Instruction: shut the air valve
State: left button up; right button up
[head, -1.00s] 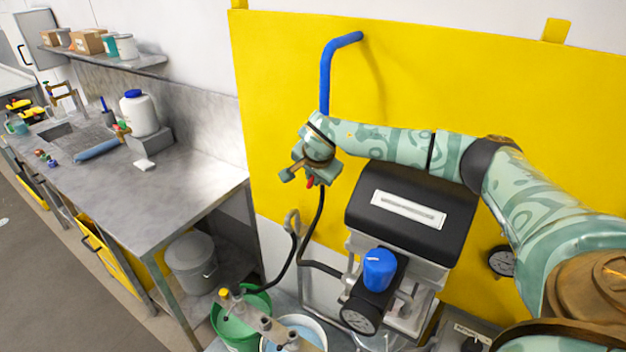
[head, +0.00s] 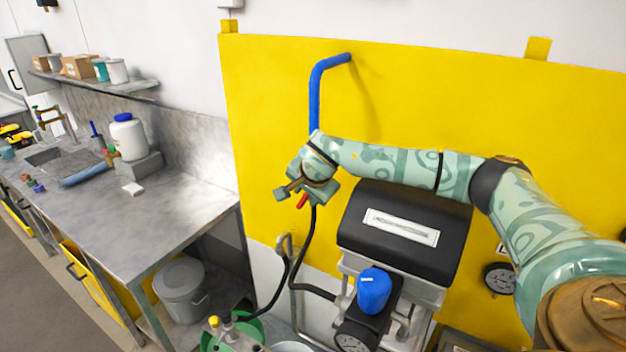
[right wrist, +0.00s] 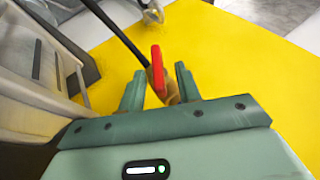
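The air valve shows as a red lever (head: 302,201) at the lower end of the blue pipe (head: 316,95), where a black hose hangs down. In the right wrist view the red lever (right wrist: 157,70) stands between my fingers, with a brass-coloured body (right wrist: 173,88) behind it. My right gripper (head: 292,193) is at the valve and hides most of it in the head view. Its two fingers (right wrist: 159,82) are apart, one on each side of the lever, with visible gaps. My left gripper is not in view.
A black-topped unit with a blue knob (head: 374,290) stands below my right arm. A yellow panel (head: 440,110) is behind the valve. A steel bench (head: 180,215) with a white jar (head: 128,137) is at the left. A green bucket (head: 250,328) is at the bottom.

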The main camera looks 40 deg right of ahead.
jog(key=b+v, duration=0.1)
jog(key=v, duration=1.3)
jog(key=shift+s+r, duration=0.2)
jog(key=shift+r, duration=0.05)
